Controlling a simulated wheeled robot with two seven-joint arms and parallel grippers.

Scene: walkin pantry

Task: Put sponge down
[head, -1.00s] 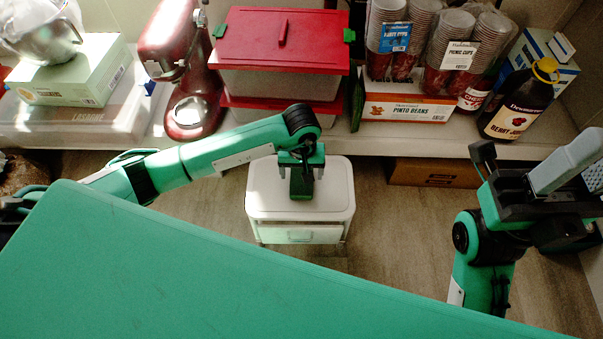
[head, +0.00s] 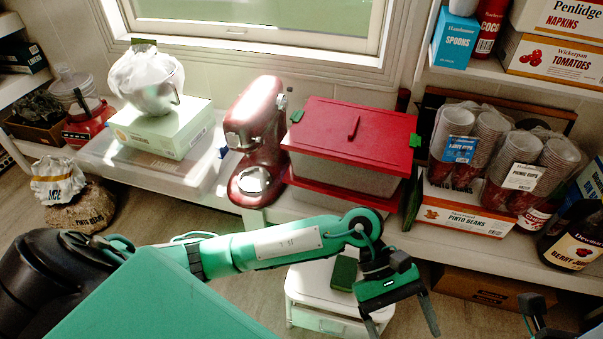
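The green sponge (head: 345,272) lies on the top of the small white drawer unit (head: 308,286). My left gripper (head: 400,318) is to the right of the sponge and in front of it, apart from it. Its two fingers are spread and nothing is between them. My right gripper (head: 535,308) shows only in part at the lower right edge; most of it is cut off.
Behind the drawer unit is a low shelf with a red stand mixer (head: 255,140), a red-lidded bin (head: 350,145), a pinto beans box (head: 465,215) and a dark juice bottle (head: 572,235). A cardboard box (head: 485,290) is under the shelf.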

